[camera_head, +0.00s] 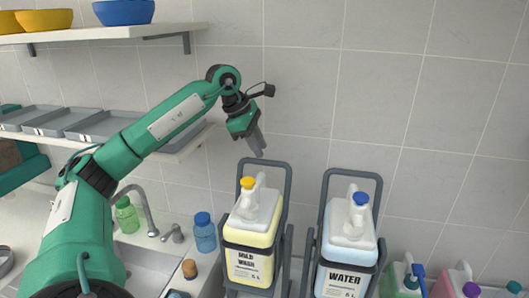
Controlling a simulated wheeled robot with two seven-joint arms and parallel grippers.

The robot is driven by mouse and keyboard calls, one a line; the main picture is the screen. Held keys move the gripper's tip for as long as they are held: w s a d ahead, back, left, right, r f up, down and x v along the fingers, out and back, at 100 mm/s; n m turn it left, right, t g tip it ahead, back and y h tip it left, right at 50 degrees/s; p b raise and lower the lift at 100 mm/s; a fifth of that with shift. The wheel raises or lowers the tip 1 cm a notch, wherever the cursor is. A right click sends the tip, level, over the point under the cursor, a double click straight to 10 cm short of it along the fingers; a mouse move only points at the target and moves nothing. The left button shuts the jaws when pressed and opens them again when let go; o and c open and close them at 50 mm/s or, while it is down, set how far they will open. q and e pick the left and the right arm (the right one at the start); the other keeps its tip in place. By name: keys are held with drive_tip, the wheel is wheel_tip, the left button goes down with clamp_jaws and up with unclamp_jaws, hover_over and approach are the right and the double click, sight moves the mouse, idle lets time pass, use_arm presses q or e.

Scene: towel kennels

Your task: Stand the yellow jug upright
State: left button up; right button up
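The yellow jug (251,230) has a yellow cap, a pale handle and a "MILD WASH" label. It sits in a grey tilting-type frame (287,190) and looks upright or nearly so, with its cap up. A slight tilt cannot be ruled out from this angle. My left gripper (260,152) hangs above the jug, fingers pointing down, apart from the cap and handle. Its fingers overlap in this view, so their opening is unclear, and nothing shows between them. My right gripper is not in view.
A "WATER" jug (348,236) with a blue cap stands in a similar frame to the right. Several bottles (458,281) are at the lower right. A sink with a tap (147,212) and a blue bottle (204,233) lie left. Shelves (130,31) project from the tiled wall.

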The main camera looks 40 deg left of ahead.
sight(265, 161)
use_arm(q)
drive_tip(key=p+x, duration=0.1)
drive_tip(key=x, duration=0.2)
drive_tip(key=shift+d+f, duration=0.15)
drive_tip(key=shift+d, duration=0.05)
drive_tip(key=shift+w+f, duration=0.15)
drive_tip(key=shift+f, duration=0.2)
clamp_jaws()
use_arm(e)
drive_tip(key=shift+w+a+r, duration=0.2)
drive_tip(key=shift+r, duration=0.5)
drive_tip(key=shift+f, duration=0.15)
